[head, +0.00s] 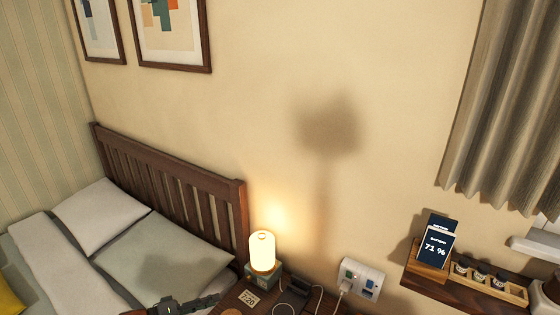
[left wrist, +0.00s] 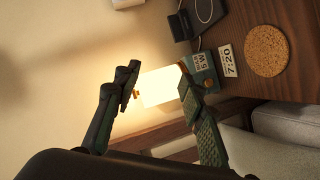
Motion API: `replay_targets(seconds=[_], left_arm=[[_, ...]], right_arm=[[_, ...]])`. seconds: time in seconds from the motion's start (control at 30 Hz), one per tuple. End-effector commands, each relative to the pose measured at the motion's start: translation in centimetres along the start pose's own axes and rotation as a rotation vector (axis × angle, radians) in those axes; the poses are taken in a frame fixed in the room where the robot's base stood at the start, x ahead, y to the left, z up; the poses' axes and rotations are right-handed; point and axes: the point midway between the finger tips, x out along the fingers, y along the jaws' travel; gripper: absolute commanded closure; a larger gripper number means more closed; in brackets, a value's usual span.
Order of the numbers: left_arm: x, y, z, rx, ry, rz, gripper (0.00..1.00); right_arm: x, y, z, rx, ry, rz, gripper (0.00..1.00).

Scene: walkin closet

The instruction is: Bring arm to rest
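My left gripper (head: 188,303) shows at the bottom edge of the head view, low in front of the bed and left of the nightstand. In the left wrist view its two dark fingers (left wrist: 158,75) are spread apart with nothing held. A glowing lamp (head: 262,252) stands upright beside the headboard; in the left wrist view it shows beyond the fingers, in the gap (left wrist: 158,88). My right gripper is in neither view.
The nightstand (left wrist: 283,85) holds a round cork coaster (left wrist: 266,51), a 7:20 clock block (left wrist: 228,61) and a dark charging stand (head: 298,287). The bed's headboard (head: 170,172) is at left. A wall socket (head: 361,279) and a small shelf (head: 450,290) with a 71 % display (head: 436,247) are at right.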

Motion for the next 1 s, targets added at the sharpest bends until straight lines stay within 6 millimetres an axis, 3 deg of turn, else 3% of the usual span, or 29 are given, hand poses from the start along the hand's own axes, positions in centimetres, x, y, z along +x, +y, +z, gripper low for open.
replay_targets(seconds=[0.23,0.37,0.53,0.7,0.87,1.0], left_arm=[[3.0,-0.7,4.5,0.038,-0.023,-0.021,0.62],[5.2,-0.8,8.0,0.073,-0.040,-0.036,0.62],[8.6,-0.3,14.1,0.147,-0.059,-0.065,0.62],[11.4,1.5,21.1,0.264,-0.055,-0.130,0.62],[10.5,2.4,24.2,0.378,-0.029,-0.267,0.62],[6.0,0.9,25.1,0.440,-0.023,-0.452,0.62]], right_arm=[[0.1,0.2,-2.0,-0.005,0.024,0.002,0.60],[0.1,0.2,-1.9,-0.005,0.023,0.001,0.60],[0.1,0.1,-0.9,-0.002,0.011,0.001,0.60],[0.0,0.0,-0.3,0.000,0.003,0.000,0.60],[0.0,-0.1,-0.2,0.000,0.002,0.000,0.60],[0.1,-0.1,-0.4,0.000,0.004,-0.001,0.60]])
